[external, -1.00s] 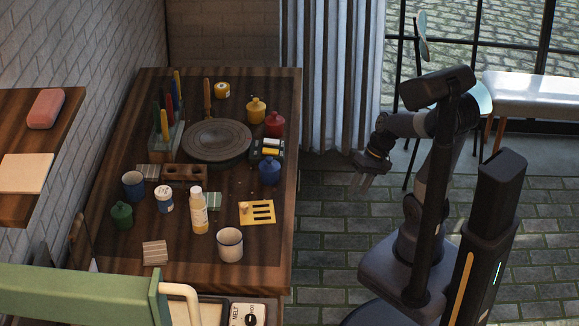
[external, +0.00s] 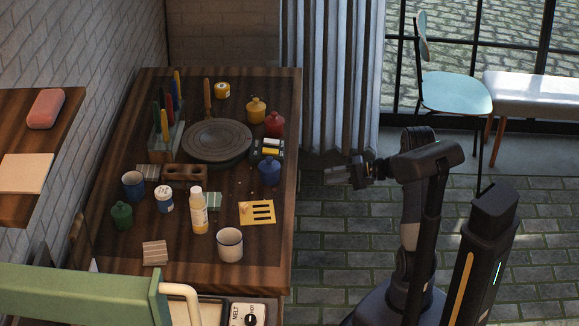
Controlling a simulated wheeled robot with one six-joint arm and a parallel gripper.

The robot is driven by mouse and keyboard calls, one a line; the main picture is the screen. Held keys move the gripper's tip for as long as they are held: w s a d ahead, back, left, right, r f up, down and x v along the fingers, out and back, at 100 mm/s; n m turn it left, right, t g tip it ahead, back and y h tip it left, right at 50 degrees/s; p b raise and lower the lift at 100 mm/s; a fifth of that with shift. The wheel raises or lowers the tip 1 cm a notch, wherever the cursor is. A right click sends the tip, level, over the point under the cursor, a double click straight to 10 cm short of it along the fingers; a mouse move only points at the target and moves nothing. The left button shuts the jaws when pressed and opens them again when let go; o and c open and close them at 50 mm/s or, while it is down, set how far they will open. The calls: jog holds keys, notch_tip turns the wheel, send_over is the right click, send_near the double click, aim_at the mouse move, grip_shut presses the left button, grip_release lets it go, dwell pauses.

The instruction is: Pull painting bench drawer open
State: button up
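The painting bench (external: 185,262) is a dark wooden table at the left centre of the external view. Its right edge faces my arm. No drawer front or handle can be made out; the side below the edge is almost wholly hidden by the viewing angle. My gripper (external: 336,174) is to the right of the bench, apart from its edge, roughly beside the blue pot. Its fingers point left towards the bench side. They look parted, with nothing between them.
On the bench are a dark round wheel (external: 217,141), a blue pot (external: 269,171), a yellow stencil (external: 257,212), a white mug (external: 229,245) and a bottle (external: 198,213). A blue chair (external: 455,92) and a pale seat (external: 530,92) stand behind. The paved floor between bench and arm is clear.

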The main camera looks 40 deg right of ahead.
jog(key=b+x, duration=0.2)
jog(key=x, duration=0.8)
jog(key=shift+w, duration=0.35)
jog(key=shift+a+f, duration=0.1)
jog(key=shift+a, duration=0.05)
grip_shut()
